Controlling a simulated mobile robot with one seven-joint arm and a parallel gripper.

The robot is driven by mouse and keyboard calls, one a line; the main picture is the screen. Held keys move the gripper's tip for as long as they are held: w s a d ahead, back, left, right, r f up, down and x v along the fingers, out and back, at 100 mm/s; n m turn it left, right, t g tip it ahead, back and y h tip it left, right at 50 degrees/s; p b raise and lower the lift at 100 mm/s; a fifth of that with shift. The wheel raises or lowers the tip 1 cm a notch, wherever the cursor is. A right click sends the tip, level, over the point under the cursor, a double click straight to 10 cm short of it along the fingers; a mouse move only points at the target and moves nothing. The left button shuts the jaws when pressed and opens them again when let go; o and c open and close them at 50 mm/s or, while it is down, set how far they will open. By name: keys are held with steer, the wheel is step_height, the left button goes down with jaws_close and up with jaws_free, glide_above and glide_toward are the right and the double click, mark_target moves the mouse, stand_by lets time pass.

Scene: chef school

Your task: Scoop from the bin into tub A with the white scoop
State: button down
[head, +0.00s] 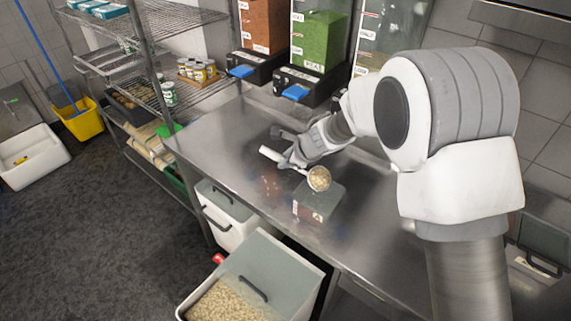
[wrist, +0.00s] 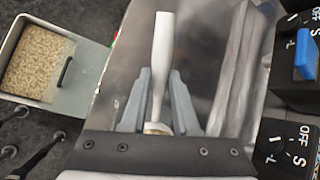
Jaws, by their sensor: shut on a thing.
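My gripper (head: 290,160) is shut on the handle of the white scoop (head: 270,153), above the steel counter. The scoop's round bowl (head: 319,178) is filled with pale beige pieces and is just above the back of a small grey tub (head: 316,203). The tub stands on the counter with a label on its front, too small to read. The bin (head: 262,262) stands on the floor in front of the counter, its lid partly back, with beige pieces inside. In the wrist view the handle (wrist: 162,50) rises between my gripper's fingers (wrist: 158,78); the scoop's bowl is mostly hidden.
Dispensers with blue levers (head: 296,92) stand along the back of the counter (head: 215,140). A wire shelf (head: 185,30) with cans is at the left. A second white bin (head: 225,217) is under the counter. The counter left of the tub is clear.

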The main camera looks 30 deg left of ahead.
steer(key=shift+w+d+r+m+t+y+b, duration=0.15)
steer(key=shift+m+t+y+b, duration=0.3)
steer(key=shift+b, duration=2.65)
steer(key=shift+d+r+m+t+y+b, duration=0.25)
steer(key=shift+t+b, duration=0.35)
steer(key=shift+b, duration=2.5)
steer(key=shift+w+d+r+m+t+y+b, duration=0.2)
steer(key=shift+t+y+b, duration=0.3)
steer(key=shift+b, duration=2.6)
steer(key=t+b, duration=0.1)
steer(key=b, duration=0.3)
steer(key=r+m+t+b, duration=0.1)
steer(key=b, duration=0.3)
steer(key=shift+d+m+y+b, duration=0.3)
steer(key=shift+b, duration=0.1)
steer(key=shift+d+r+m+t+b, duration=0.15)
steer(key=shift+r+m+t+b, duration=0.25)
steer(key=shift+b, duration=0.9)
